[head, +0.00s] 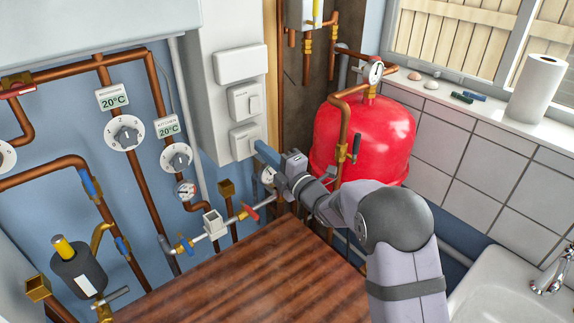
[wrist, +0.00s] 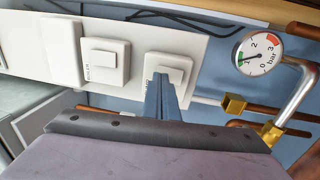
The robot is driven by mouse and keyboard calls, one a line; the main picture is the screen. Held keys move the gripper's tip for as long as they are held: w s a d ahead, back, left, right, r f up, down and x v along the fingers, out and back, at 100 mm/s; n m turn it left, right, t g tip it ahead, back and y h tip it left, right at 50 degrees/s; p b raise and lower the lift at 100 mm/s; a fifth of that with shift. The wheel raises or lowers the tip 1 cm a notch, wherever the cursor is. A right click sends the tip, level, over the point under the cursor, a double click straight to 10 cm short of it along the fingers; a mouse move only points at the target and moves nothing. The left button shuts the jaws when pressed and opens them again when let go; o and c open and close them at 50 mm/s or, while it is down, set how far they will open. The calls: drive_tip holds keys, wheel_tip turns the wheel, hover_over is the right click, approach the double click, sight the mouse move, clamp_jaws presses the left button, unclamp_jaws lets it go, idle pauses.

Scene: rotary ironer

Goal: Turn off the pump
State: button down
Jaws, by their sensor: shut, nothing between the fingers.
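Two white rocker switches sit on a white wall panel. In the head view the upper switch (head: 244,102) is above the lower switch (head: 241,141). In the wrist view the first switch (wrist: 105,60) has a small label that I cannot read surely, and the second switch (wrist: 178,65) has its label mostly hidden by my fingers. My gripper (head: 259,146) is shut and empty, its blue fingertips at the lower switch's right edge. In the wrist view my gripper (wrist: 155,82) points at that second switch's lower part. I cannot tell whether it touches the rocker.
A red tank (head: 372,140) with a gauge (head: 373,72) stands right of the panel. Copper pipes, white dials (head: 125,133) and a red-handled valve (head: 249,211) are left and below. A wooden worktop (head: 235,275) lies below, mostly clear. A sink (head: 510,295) is at the right.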

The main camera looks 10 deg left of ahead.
drive_tip(key=s+d+r+b, duration=0.1)
drive_tip(key=s+d+b, duration=0.3)
drive_tip(key=s+d, duration=0.5)
drive_tip(key=shift+r, duration=0.3)
drive_tip(key=shift+d, duration=0.1)
